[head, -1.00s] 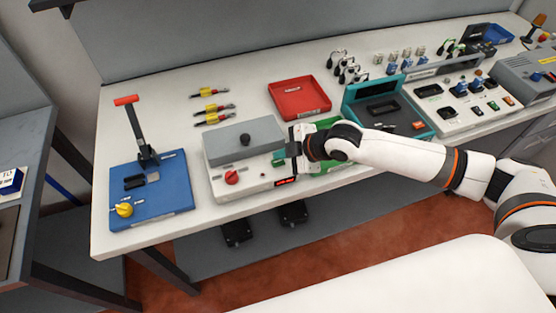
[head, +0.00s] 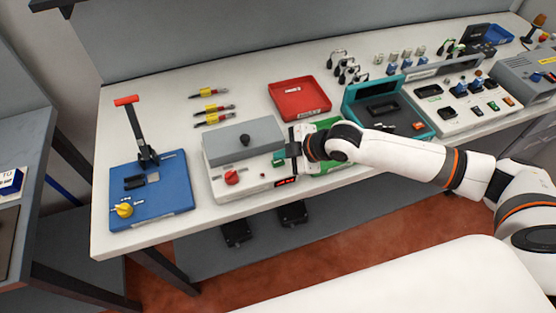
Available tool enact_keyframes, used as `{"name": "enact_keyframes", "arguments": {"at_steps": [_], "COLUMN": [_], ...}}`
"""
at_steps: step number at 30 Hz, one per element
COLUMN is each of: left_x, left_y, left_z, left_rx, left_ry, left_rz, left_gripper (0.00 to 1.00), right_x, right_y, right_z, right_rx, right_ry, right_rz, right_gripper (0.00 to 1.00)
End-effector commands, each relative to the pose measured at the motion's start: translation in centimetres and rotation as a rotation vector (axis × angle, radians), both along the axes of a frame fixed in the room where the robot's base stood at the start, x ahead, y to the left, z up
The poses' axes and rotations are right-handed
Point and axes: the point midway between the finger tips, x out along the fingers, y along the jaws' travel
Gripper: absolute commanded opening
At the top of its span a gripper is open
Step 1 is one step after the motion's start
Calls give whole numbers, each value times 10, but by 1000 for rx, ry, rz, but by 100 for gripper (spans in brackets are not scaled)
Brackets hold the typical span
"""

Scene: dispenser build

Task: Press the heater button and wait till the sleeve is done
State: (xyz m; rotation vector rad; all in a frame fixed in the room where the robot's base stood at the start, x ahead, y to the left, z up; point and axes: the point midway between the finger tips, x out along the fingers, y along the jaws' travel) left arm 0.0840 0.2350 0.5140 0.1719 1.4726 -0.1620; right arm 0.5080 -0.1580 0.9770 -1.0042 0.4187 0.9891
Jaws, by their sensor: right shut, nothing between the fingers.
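The heater (head: 222,184) is a light box with a grey lid (head: 225,141) that is shut and has a black knob on top. A red knob (head: 232,177) and a small lit red display (head: 285,182) are on its front part. The green button (head: 279,159) is at the heater's right side. My right gripper (head: 290,150) is shut and empty, with its tips right beside the green button. I cannot tell whether they touch it. The lid hides any sleeve inside. My left gripper is not in view.
A blue lever press (head: 175,200) stands to the left. Several yellow-and-red parts (head: 212,110) and a red tray (head: 299,97) lie behind the heater. A green fixture (head: 327,166) is partly hidden by my right gripper, and a teal station (head: 420,116) stands farther right.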

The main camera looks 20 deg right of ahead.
Motion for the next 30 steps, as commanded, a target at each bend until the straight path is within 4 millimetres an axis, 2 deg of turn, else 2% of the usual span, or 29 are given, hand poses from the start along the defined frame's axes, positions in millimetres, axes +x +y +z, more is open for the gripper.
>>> {"name": "enact_keyframes", "arguments": {"at_steps": [30], "left_x": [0], "left_y": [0], "left_z": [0], "left_rx": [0], "left_ry": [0], "left_rz": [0], "left_gripper": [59], "right_x": [0], "right_y": [0], "right_z": [-9], "right_rx": [0], "right_ry": [0], "right_rz": [0], "right_gripper": [0]}}
